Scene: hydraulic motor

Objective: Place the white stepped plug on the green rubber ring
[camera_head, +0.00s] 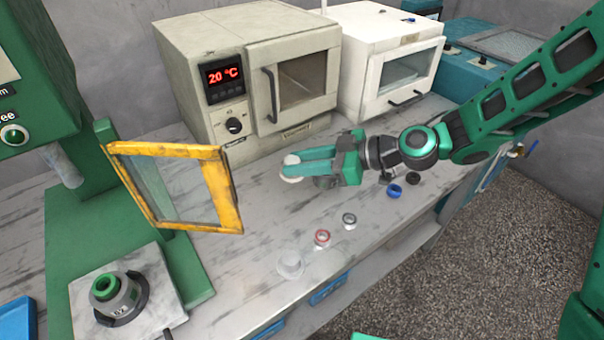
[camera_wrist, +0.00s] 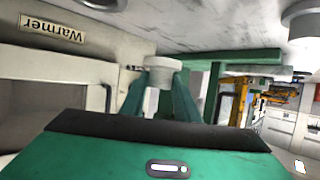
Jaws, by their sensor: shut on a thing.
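The white stepped plug (camera_wrist: 163,65) is held between the two green fingertips of my gripper (camera_wrist: 165,95) in the wrist view. In the head view the white plug (camera_head: 291,179) shows at the finger ends of my gripper (camera_head: 296,168), above the bench in front of the beige oven. The green rubber ring (camera_head: 104,284) sits on top of a grey cylindrical part on a metal plate at the lower left. My gripper and the plug are well to the right of the ring and apart from it. The plug's far side is hidden.
A yellow-framed guard (camera_head: 226,200) stands between my gripper and the ring, beside a green press (camera_head: 45,90). A beige oven (camera_head: 200,110) is behind. A clear cup (camera_head: 290,264), a red ring (camera_head: 322,238) and a blue ring (camera_head: 394,190) are on the bench.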

